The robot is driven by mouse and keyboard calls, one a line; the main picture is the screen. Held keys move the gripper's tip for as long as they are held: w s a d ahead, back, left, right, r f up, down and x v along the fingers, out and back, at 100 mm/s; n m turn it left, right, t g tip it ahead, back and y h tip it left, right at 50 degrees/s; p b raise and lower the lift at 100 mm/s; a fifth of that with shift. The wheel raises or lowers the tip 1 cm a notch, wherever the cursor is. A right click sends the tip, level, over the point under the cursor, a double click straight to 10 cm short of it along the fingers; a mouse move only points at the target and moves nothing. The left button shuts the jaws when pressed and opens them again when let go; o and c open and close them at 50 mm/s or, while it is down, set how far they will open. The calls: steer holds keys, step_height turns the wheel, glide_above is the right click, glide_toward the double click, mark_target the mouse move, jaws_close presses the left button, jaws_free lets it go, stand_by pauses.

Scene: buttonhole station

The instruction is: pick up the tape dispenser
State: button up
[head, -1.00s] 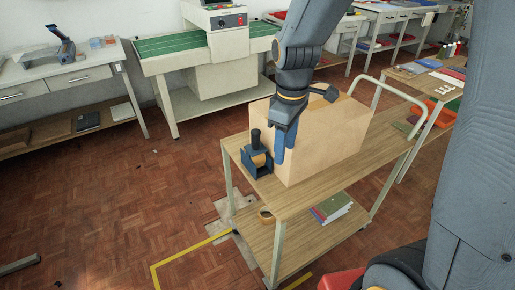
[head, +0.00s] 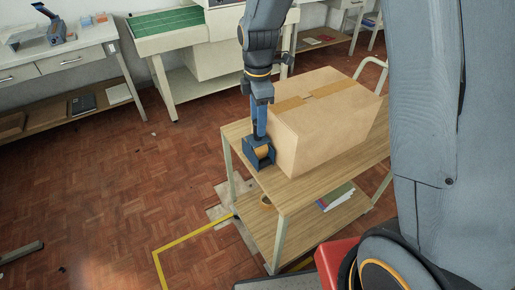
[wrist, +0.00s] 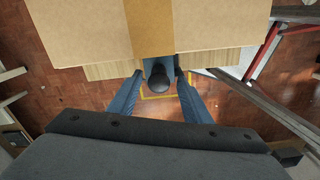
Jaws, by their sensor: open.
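In the wrist view the round black knob of the dispenser (wrist: 158,80) shows between the two blue fingers of my gripper (wrist: 158,82), which are spread apart with a gap on both sides. Whether a finger touches it cannot be told.
The large cardboard box (head: 325,122) stands close to the right of the dispenser and fills the top of the wrist view. Open floor lies left of the cart.

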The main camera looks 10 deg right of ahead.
mark_target(258, 141)
steer(key=shift+f+p, duration=0.35)
steer(key=shift+f, duration=1.25)
jaws_close()
steer(key=shift+w+r, duration=0.1)
